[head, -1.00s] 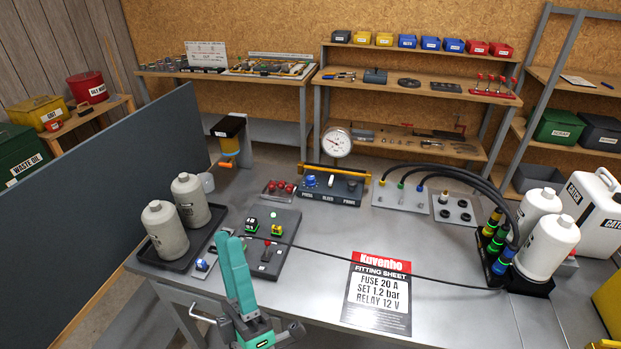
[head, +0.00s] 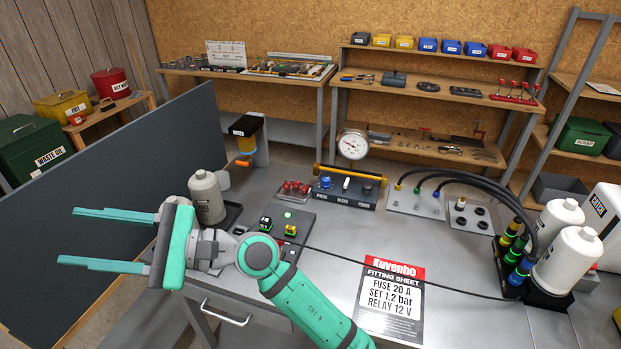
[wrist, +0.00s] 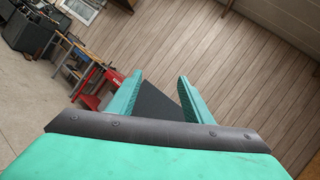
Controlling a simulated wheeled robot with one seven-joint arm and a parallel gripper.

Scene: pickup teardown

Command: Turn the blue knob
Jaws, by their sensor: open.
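The blue knob (head: 326,182) sits at the left end of a dark grey control box (head: 345,196) with a yellow bar, towards the back of the bench. A white knob and a dark knob stand to its right on the same box. My gripper (head: 66,238) is open and empty at the left of the head view, pointing left over the grey partition, well away from the knob. In the wrist view my gripper's two green fingers (wrist: 153,97) are spread apart, with the partition's dark panel between them. The knob is not in the wrist view.
A pressure gauge (head: 353,145) stands behind the box. Black hoses (head: 470,180) arch at the right. A fitting sheet (head: 391,300) lies in front. The bench between sheet and box is mostly clear, crossed by a thin cable.

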